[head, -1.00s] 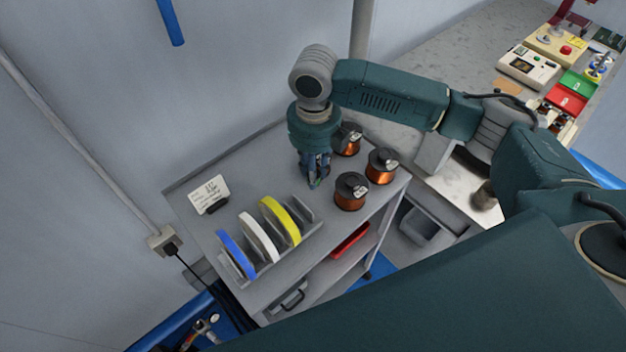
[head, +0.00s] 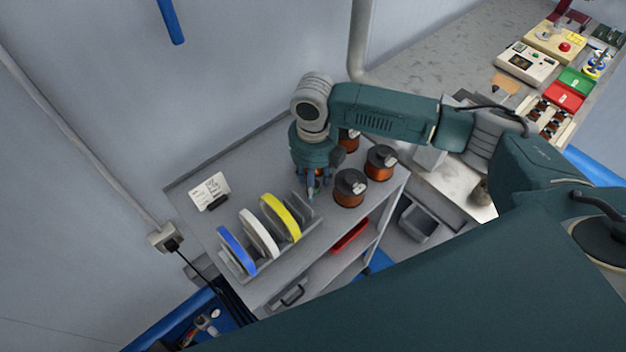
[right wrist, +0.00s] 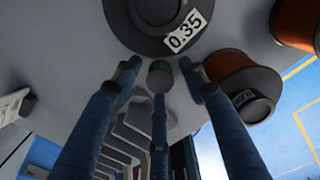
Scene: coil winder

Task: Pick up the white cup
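No thing that is clearly a white cup shows. A small pale round thing with a dark green top (right wrist: 160,75) sits on the grey cart top between the fingers of my right gripper (right wrist: 159,84). It may be the cup, but I cannot tell. In the head view my right gripper (head: 314,187) points down at the cart top, between the wire spools and the disc rack, with a bit of green at its fingertips. The right wrist view shows its blue fingers spread around the small thing, with no clear grip on it. My left gripper is not in view.
Copper wire spools (head: 350,188) stand close to the right of the gripper. A rack holds a blue (head: 237,250), a white (head: 259,234) and a yellow disc (head: 281,217). The cart top (head: 250,180) is clear behind the rack.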

